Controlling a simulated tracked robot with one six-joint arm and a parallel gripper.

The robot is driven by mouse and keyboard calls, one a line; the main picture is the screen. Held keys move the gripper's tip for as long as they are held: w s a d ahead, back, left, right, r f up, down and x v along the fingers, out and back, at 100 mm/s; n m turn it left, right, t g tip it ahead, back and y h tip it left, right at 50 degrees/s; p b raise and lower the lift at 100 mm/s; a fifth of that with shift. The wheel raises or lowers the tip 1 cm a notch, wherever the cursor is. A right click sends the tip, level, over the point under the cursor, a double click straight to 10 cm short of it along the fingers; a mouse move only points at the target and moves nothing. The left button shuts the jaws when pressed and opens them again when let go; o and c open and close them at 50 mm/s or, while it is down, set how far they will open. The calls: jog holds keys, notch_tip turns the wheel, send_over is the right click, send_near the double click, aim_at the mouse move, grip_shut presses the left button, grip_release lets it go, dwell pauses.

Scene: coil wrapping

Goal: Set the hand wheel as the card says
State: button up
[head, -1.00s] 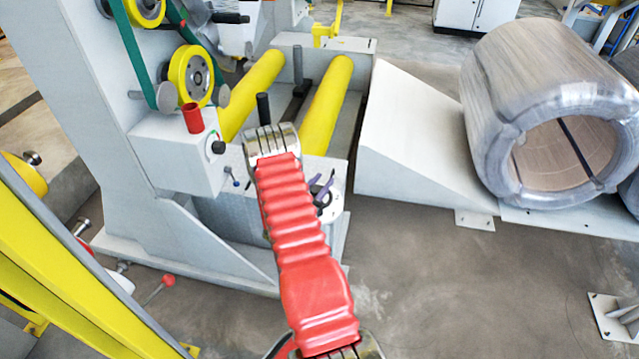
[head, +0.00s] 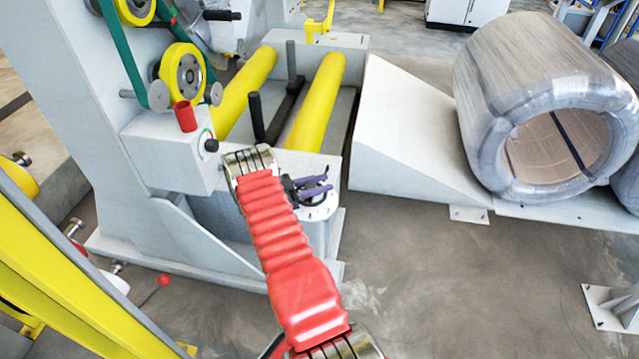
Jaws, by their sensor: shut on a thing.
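My gripper (head: 325,184) has purple fingers and shows just right of the end of my red-sleeved arm. It is over a pale round plate (head: 322,210) with small dark bolts, at the front end of the roller bed. The fingers lie nearly level in the picture. They are shut on a dark part at the middle of this plate, which I take for the hand wheel; the fingers and arm hide most of it, so its setting cannot be read. I see no card in this view.
A grey control box (head: 165,150) with a red cylinder (head: 185,116) and a black knob (head: 211,145) stands left of my arm. Yellow rollers (head: 318,100) lie behind. A wrapped coil (head: 480,110) rests at right beyond a pale ramp (head: 410,130).

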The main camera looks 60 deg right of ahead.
jog(key=shift+s+a+m+g+y, duration=0.2)
jog(key=shift+m+g+y, duration=0.65)
jog(key=shift+y, duration=0.1)
jog(key=shift+s+a+m+g+y, duration=0.15)
jog(key=shift+s+m+g+y, duration=0.1)
jog(key=shift+m+g+y, duration=0.65)
jog(key=shift+s+a+m+g+y, duration=0.2)
jog(key=shift+m+g+y, duration=0.6)
jog(key=shift+y, duration=0.25)
jog(key=shift+a+m+g+y, duration=0.1)
jog(key=shift+m+g+y, duration=0.15)
jog(key=shift+y, duration=0.25)
jog(key=o, duration=1)
jog(key=shift+o, duration=0.2)
jog(key=shift+r, duration=0.1)
notch_tip(320, 180, up, 10)
